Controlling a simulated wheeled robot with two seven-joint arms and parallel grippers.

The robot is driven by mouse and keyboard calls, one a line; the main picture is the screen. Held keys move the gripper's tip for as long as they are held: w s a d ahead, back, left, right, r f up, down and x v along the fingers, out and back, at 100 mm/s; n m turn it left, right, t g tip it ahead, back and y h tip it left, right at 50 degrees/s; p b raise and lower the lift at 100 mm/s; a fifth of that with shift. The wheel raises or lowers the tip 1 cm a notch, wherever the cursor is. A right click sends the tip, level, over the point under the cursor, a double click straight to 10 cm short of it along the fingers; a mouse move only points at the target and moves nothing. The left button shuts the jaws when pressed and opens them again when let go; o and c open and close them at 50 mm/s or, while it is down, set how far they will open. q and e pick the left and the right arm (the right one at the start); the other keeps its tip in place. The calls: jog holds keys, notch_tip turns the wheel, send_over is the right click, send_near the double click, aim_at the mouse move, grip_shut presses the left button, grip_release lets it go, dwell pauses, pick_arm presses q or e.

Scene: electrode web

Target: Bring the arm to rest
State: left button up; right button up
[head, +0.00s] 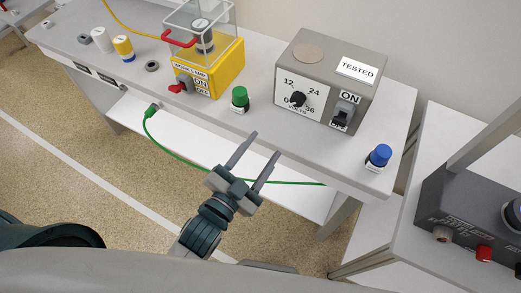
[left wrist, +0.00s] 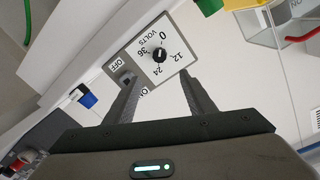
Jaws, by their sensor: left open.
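My left gripper (head: 259,157) is open and empty in the head view. It is in front of the table's front edge, below the grey voltage box, and touches nothing that I can see. In the left wrist view its two fingers (left wrist: 160,100) are apart, with the dial panel of the grey box (left wrist: 140,62) beyond them. The grey box (head: 290,52) stands on the table with a black dial (head: 298,99), an ON/OFF switch (head: 345,110) and a "TESTED" label (head: 357,70). My right gripper is not in view.
The white table (head: 215,112) carries a yellow work lamp box (head: 222,75) with a clear cover, a green knob (head: 240,97) and a blue knob (head: 379,155). A green cable (head: 185,160) hangs below its front edge. A dark control box (head: 455,215) stands at right.

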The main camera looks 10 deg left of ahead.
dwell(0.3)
pick_arm(q)
jog(key=s+a+f+n+g+y, duration=0.1)
jog(key=a+f+g, duration=0.15)
jog(key=f, duration=1.35)
jog(key=s+a+f+n+g+y, duration=0.1)
jog(key=s+a+f+g+y, duration=0.15)
jog(key=f, duration=1.25)
jog(key=s+a+f+n+g+y, duration=0.1)
jog(key=s+a+f+g, duration=0.15)
jog(key=s+f, duration=0.45)
jog(key=s+a+f+n+g, duration=0.1)
jog(key=s+a+f+g, duration=0.15)
jog(key=f, duration=0.75)
jog(key=s+a+f+n+g, duration=0.1)
jog(key=s+a+f+g, duration=0.1)
jog(key=s, duration=0.6)
jog(key=s+a+f+n+g+y, duration=0.1)
jog(key=s+a+f, duration=0.3)
jog(key=s+f, duration=0.3)
jog(key=s+a+f+n+g+y, duration=0.1)
jog(key=s+a+f+g, duration=0.1)
jog(key=s+f, duration=0.3)
jog(key=s+a, duration=0.1)
jog(key=s, duration=0.2)
jog(key=shift+s+f+n+g, duration=0.15)
jog(key=shift+s+n+g, duration=0.15)
jog(key=shift+s, duration=0.1)
jog(key=shift+w, duration=0.1)
